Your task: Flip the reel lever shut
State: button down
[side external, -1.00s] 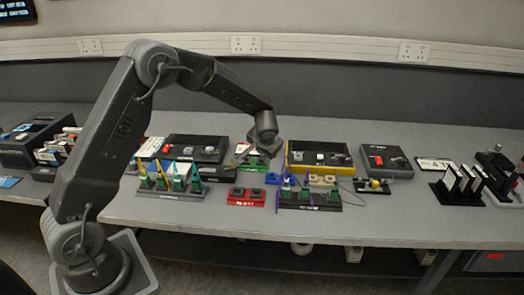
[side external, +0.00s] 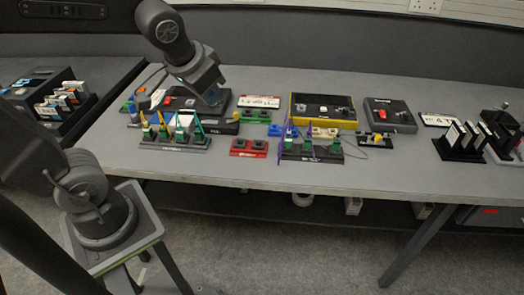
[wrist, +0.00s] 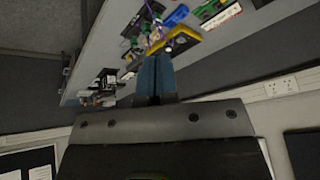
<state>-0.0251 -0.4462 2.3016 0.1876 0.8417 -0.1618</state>
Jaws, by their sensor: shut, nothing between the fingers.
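I cannot make out for sure which part is the reel lever. A dark box (side external: 182,116) with a red part (side external: 168,100) stands at the back left of the table in the side external view. My gripper (side external: 213,97) is over the right part of this box and hides some of it; whether it touches cannot be told. In the wrist view its blue fingers (wrist: 155,78) are together and empty. A dark box with a yellow edge (side external: 295,110) and a smaller dark box with a red part (side external: 390,116) stand farther right.
Racks with green clips (side external: 170,141) and with purple cable (side external: 312,153) stand along the front. A red block (side external: 248,147) lies between them. Black card holders (side external: 462,145) stand at the right. The table's front strip (side external: 230,178) is clear.

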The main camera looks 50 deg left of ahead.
jog(key=s+d+h, duration=0.1)
jog(key=s+d, duration=0.1)
jog(key=s, duration=0.4)
jog(key=shift+s+d+m+h, duration=0.15)
jog(key=shift+d+m+h, duration=0.15)
jog(key=shift+d+m, duration=0.1)
jog(key=c, duration=1.8)
grip_release()
jog(key=shift+s+d+f, duration=0.15)
jog(key=shift+s, duration=0.15)
jog(key=shift+o, duration=0.7)
jog(key=o, duration=0.6)
jog(key=w+a+r+g, duration=0.1)
jog(key=w+a, duration=0.3)
jog(key=w, duration=0.5)
jog(key=shift+w+a+r, duration=0.3)
jog(key=shift+r, duration=0.35)
jog(key=w+a+f+g, duration=0.2)
jog(key=w+a+f, duration=0.2)
jog(key=w+a, duration=0.35)
jog(key=w+a+f+g, duration=0.1)
jog(key=w+a+f, duration=0.3)
jog(key=w+a, duration=0.35)
jog(key=w+a+f+g, duration=0.1)
jog(key=w+a+f, duration=0.2)
jog(key=a+f, duration=0.4)
jog(key=shift+m, duration=0.4)
jog(key=f, duration=1.3)
jog(key=shift+s, duration=0.2)
